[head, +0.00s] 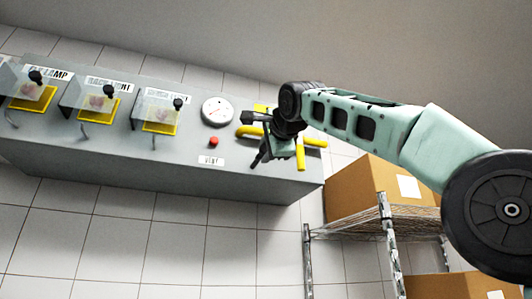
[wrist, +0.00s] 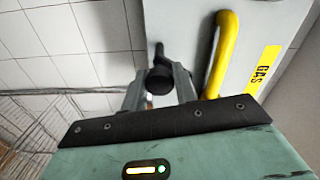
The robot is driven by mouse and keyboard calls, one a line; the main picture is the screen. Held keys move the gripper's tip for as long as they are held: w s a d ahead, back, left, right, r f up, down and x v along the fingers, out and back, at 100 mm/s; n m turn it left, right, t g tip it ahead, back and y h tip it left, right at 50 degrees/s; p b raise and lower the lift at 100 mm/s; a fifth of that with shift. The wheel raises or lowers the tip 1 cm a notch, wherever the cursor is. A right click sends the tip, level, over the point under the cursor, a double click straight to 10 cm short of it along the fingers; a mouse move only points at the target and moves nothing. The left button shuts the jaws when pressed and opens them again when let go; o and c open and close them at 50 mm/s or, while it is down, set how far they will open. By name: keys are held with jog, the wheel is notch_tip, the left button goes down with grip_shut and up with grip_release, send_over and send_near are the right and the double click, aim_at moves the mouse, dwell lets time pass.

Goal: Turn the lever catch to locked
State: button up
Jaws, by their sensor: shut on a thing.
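The lever catch (wrist: 159,76) shows in the wrist view as a black stem with a round dark knob, at the end of the grey cabinet. My gripper (wrist: 157,92) has its two fingers on either side of the knob and is shut on it. In the head view my gripper (head: 268,150) is at the right end of the cabinet top, and my arm and gripper hide most of the catch. No locked or unlocked mark is readable, so I cannot tell the catch's setting.
A yellow pipe (wrist: 222,50) runs close beside the right finger, near a GAS label (wrist: 264,68). On the cabinet (head: 110,150) are a gauge (head: 217,111), a red button (head: 213,141) and several clear-covered switches. A wire shelf (head: 350,217) with boxes stands at right.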

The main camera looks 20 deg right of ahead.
jog(key=shift+m, duration=1.1)
jog(key=o, duration=0.9)
jog(key=s+b, duration=0.6)
jog(key=s, duration=1.1)
jog(key=shift+s, duration=0.2)
